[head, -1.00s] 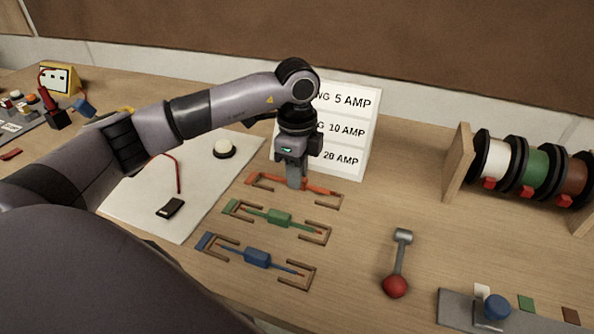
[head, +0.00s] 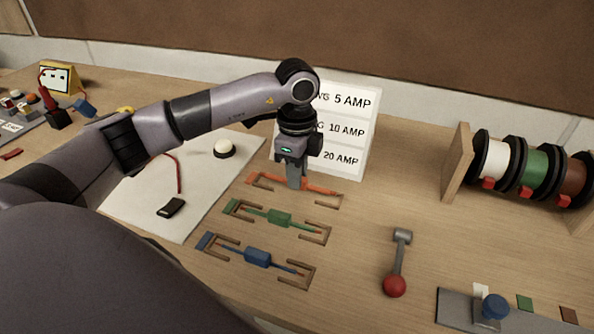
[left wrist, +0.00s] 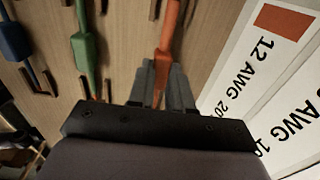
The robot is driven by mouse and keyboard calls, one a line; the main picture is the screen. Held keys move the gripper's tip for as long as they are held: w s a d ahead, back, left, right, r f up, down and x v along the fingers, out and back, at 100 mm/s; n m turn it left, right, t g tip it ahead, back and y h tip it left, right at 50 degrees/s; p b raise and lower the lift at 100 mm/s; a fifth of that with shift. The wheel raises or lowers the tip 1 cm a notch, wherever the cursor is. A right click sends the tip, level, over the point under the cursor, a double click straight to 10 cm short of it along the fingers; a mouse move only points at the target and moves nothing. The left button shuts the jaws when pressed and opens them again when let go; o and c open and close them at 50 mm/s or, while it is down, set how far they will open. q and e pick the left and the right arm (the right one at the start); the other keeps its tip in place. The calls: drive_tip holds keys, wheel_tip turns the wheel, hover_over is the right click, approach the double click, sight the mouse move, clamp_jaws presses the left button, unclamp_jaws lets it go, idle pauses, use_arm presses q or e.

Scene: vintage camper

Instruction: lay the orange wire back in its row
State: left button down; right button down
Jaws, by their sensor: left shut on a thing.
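The orange wire (head: 319,190) lies along the rearmost row of brown brackets (head: 337,202), one end near the left bracket and the other near the right. My left gripper (head: 295,186) points down over its middle and is shut on it. In the left wrist view the orange wire (left wrist: 168,45) runs up from between the fingers (left wrist: 162,90). My right gripper is not in view.
The green wire (head: 279,218) and the blue wire (head: 257,257) lie in the nearer rows. A white label board (head: 345,130) stands close behind the gripper. A red-knobbed lever (head: 395,285) is to the right, and wire spools (head: 535,170) stand further right.

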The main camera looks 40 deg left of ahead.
use_arm(q)
drive_tip(key=shift+f+b, duration=0.4)
drive_tip(key=shift+f, duration=0.3)
idle(0.4)
drive_tip(key=c, duration=1)
unclamp_jaws()
drive_tip(key=shift+o, duration=0.2)
wheel_tip(320, 180, up, 7)
drive_tip(key=shift+r+b, duration=0.1)
drive_tip(key=shift+b, duration=0.25)
